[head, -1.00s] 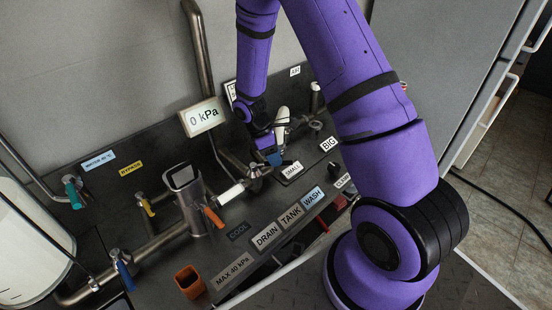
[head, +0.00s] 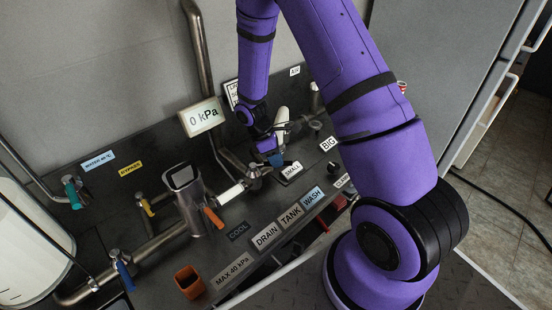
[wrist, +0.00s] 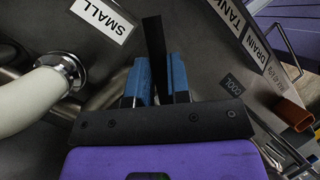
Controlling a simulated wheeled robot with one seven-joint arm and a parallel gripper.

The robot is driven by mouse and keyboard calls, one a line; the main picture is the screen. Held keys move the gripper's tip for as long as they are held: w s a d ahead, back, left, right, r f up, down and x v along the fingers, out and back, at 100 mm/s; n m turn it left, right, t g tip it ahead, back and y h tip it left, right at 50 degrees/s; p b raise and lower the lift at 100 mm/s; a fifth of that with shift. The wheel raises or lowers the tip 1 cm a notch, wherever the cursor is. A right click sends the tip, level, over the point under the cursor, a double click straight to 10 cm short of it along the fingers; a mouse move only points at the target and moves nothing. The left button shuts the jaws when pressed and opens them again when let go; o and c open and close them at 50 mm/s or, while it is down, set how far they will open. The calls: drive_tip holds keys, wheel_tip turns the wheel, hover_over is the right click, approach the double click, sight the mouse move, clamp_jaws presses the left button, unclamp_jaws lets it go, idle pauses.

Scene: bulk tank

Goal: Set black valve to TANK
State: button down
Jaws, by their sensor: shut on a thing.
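My gripper (wrist: 159,72) has blue fingers, one on each side of a flat black lever (wrist: 153,38), and is shut on it. The lever, the black valve's handle, sticks out past the fingertips in the wrist view; its base is hidden. In the head view my gripper (head: 274,157) is low over the dark panel, near the SMALL label (head: 292,170), and the lever cannot be made out there. The TANK label (head: 291,215) sits between DRAIN (head: 266,236) and WASH (head: 313,197) on the front strip. It also shows at the upper right of the wrist view (wrist: 228,12).
A metal column with an orange handle (head: 213,217) stands left of my gripper. An orange square cup (head: 189,281) is at the front. The gauge sign (head: 202,118) reads 0 kPa. A pale cylinder with a metal collar (wrist: 35,98) lies close left of my fingers in the wrist view.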

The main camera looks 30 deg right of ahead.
drive_tip(key=shift+s+a+m+g+y, duration=0.15)
drive_tip(key=shift+s+a+m+y, duration=0.6)
drive_tip(key=shift+m, duration=0.85)
drive_tip(key=shift+s+a+m+g+y, duration=0.1)
drive_tip(key=shift+s+a+m+y, duration=0.6)
drive_tip(key=shift+m, duration=0.9)
drive_tip(key=shift+s+a+m+g+y, duration=0.15)
drive_tip(key=shift+s+a+m+y, duration=0.35)
drive_tip(key=shift+a+m, duration=0.75)
drive_tip(key=shift+w+d+m, duration=0.1)
drive_tip(key=shift+d+m, duration=0.2)
drive_tip(key=shift+m, duration=0.15)
drive_tip(key=c, duration=1.1)
unclamp_jaws()
drive_tip(key=v, duration=1)
drive_tip(key=shift+w+d+r, duration=0.1)
drive_tip(key=shift+w+r, duration=0.05)
drive_tip(key=shift+r, duration=0.2)
